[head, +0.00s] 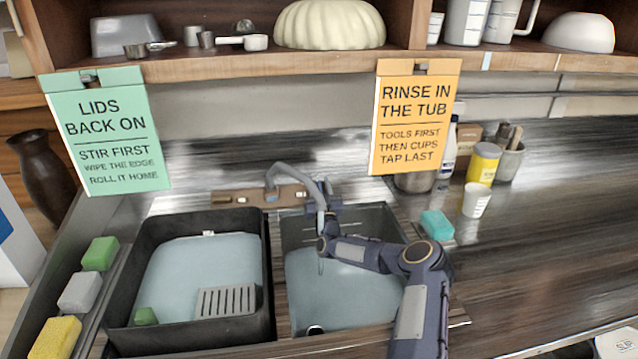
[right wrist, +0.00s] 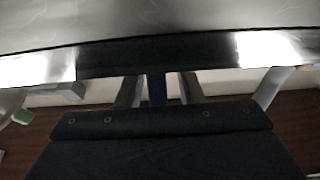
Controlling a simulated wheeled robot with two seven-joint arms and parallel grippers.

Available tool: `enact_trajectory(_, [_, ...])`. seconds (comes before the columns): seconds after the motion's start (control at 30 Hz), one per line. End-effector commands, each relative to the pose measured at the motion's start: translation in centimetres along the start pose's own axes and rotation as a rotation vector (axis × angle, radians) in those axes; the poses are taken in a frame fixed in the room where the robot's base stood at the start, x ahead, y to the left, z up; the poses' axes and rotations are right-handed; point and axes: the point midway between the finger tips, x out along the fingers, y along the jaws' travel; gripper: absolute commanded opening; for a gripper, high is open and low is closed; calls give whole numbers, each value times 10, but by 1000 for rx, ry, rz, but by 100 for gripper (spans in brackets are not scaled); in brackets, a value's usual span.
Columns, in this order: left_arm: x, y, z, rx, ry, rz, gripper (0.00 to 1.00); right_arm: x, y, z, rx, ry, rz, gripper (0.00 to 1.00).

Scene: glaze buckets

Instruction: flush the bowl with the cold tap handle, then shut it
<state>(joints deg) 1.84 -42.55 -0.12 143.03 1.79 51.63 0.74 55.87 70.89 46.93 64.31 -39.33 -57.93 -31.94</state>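The tap (head: 283,176) stands behind the two-basin sink, its grey spout arching over the right basin (head: 375,222). The right basin has a pale blue floor or water in it. A thin pale streak shows under the spout; I cannot tell if it is running water. My right gripper (head: 326,190) is at the right end of the tap, mostly hidden by its own wrist. In the right wrist view its two fingers (right wrist: 158,92) stand apart, with a blue bar (right wrist: 157,90), seemingly the cold handle, between them and narrow gaps beside it. My left gripper is not in view.
The left basin (head: 137,262) holds a grey slotted rack (head: 226,301) and a green block (head: 145,316). Sponges (head: 79,291) line the left ledge. A teal sponge (head: 437,224) and white cup (head: 476,200) stand right of the sink. An orange sign (head: 416,118) hangs above.

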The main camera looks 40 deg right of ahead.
Motion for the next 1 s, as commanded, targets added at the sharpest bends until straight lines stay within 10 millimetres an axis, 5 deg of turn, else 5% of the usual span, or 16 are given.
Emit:
enact_trajectory(0.37, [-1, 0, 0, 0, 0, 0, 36, 6, 0, 0, 0, -2, -1, 34])
enact_trajectory(0.63, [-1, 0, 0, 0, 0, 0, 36, 6, 0, 0, 0, -1, -1, 0])
enact_trajectory(1.0, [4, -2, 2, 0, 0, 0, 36, 6, 0, 1, 11, 0, 43, 0])
